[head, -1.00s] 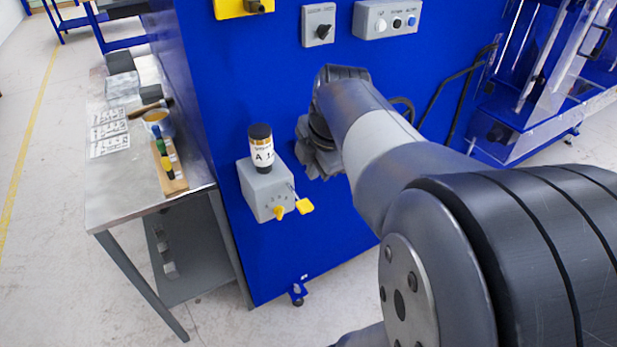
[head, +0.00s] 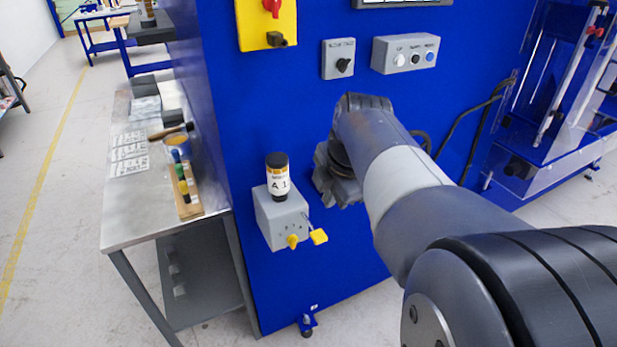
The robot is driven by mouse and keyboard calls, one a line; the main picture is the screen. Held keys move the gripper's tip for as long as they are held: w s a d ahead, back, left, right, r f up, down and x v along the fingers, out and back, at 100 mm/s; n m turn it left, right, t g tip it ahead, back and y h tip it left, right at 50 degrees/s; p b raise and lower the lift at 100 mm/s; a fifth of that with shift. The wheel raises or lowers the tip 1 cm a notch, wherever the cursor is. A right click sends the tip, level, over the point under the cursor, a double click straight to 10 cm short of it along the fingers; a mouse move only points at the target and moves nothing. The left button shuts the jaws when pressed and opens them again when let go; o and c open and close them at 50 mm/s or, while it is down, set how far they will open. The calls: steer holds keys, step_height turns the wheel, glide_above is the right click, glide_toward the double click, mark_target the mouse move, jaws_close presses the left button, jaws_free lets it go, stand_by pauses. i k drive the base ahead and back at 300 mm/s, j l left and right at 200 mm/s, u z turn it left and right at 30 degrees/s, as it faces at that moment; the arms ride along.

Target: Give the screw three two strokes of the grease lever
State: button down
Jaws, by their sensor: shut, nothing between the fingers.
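The grease unit is a grey box (head: 282,218) on the blue machine panel. A cartridge labelled A 1 (head: 278,178) stands upright on top of it. A yellow selector knob (head: 293,242) is on its front, with small marks too small to read. The grease lever (head: 318,236) has a yellow grip and sticks out at the box's lower right. My gripper (head: 335,180) is to the right of the box and a little above the lever, apart from both. It is shut and empty. My forearm hides part of it and the panel behind.
A metal bench (head: 130,225) at left holds cards, a hammer and a wooden rack (head: 186,190) of coloured bottles. Above are a grey switch box (head: 340,60), a button box (head: 405,56) and a yellow plate with a red switch (head: 266,22). A black cable hangs at right.

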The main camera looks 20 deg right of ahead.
mark_target(318, 237)
steer(key=i+j+z, duration=0.25)
steer(key=j, duration=0.15)
steer(key=j+z, duration=0.2)
steer(key=j, duration=0.25)
steer(key=i+j+z, duration=0.25)
steer(key=j, duration=0.2)
steer(key=k, duration=0.1)
